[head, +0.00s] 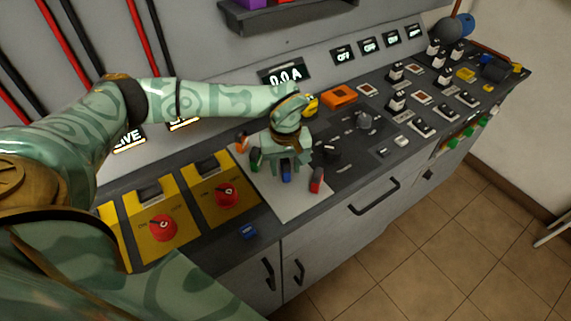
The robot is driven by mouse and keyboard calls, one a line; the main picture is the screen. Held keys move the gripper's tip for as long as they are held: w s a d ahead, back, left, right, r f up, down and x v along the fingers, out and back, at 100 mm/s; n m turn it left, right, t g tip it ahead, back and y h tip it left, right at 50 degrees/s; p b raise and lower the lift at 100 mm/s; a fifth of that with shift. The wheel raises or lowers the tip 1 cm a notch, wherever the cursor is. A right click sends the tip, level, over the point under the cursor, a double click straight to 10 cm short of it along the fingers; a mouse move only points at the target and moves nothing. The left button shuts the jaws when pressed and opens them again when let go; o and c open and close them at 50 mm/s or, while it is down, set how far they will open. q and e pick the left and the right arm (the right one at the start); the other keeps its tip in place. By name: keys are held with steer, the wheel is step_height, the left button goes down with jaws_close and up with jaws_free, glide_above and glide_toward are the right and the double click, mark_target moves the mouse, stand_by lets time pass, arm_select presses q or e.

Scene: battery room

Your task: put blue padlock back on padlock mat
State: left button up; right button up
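The padlock mat is a pale grey sheet (291,207) on the dark counter. A blue padlock (286,174) shows at the mat, directly below and between the fingers of my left gripper (286,166). The gripper points down and hides the padlock's upper part. I cannot tell whether the fingers press on it. A green padlock (256,160) is left of the gripper, and a red padlock (317,180) is right of it, near the mat's right edge. An orange padlock (242,143) is at the mat's back left. My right gripper is not in view.
A small blue item (248,231) lies near the counter's front edge. Yellow boxes with red rotary switches (227,195) stand left of the mat. A black knob (330,152) and several switches are to the right. Cabinet doors with handles (374,196) are below.

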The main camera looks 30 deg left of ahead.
mark_target(285, 160)
arm_select(q)
step_height(285, 160, up, 12)
steer(key=p, duration=0.2)
steer(key=shift+r+p, duration=0.2)
steer(key=shift+p, duration=0.15)
